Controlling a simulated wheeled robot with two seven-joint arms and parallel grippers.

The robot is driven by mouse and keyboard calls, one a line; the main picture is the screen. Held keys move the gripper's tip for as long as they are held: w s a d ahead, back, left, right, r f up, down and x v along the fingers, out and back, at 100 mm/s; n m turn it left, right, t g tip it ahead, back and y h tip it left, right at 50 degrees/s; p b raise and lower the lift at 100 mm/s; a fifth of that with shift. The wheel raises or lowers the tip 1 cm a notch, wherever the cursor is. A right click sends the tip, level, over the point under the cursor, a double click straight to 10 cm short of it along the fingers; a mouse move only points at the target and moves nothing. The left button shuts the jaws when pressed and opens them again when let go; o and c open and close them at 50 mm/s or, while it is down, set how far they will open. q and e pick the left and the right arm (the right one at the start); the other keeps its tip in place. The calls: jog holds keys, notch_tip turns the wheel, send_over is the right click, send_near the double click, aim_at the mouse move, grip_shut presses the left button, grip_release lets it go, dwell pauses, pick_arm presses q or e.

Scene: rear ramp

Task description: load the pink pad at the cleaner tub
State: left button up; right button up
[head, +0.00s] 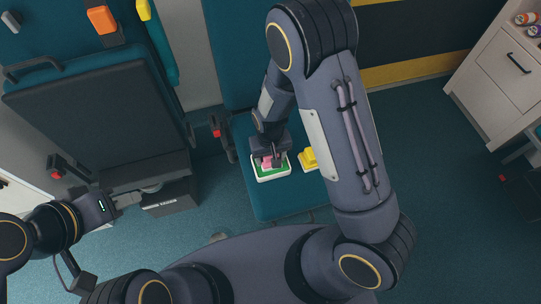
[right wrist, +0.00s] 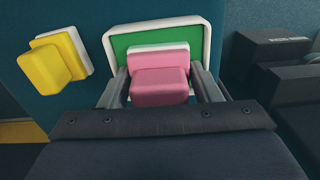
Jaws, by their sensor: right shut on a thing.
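The pink pad (right wrist: 160,83) is between the two fingers of my right gripper (right wrist: 161,88), which is shut on it. The cleaner tub (right wrist: 205,45) is a shallow white-rimmed tray with a green inside. In the right wrist view the pad overlaps the green area; I cannot tell whether it touches it. In the head view, my right gripper (head: 267,158) points down over the tub (head: 287,172), and the pink pad (head: 267,161) shows in part. My left gripper (head: 140,193) is at the lower left, away from the tub; its jaw opening is unclear.
A yellow block on a white base (head: 308,158) sits beside the tub on the teal seat (head: 265,205). A dark folded seat (head: 90,110) is at the left. A pale cabinet (head: 505,75) with a drawer stands at the upper right. Open floor (head: 430,190) lies at the right.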

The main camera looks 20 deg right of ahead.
dwell(0.3)
notch_tip(320, 180, up, 7)
jog(key=p, duration=0.6)
dwell(0.6)
jog(key=w+d+r+p, duration=0.2)
jog(key=d+r+p, duration=0.2)
jog(key=r, duration=0.5)
jog(key=w+d+r+p, duration=0.2)
jog(key=d+r+p, duration=0.3)
jog(key=r+p, duration=0.2)
notch_tip(320, 180, up, 3)
jog(key=shift+w+f, duration=0.1)
jog(key=shift+w, duration=0.25)
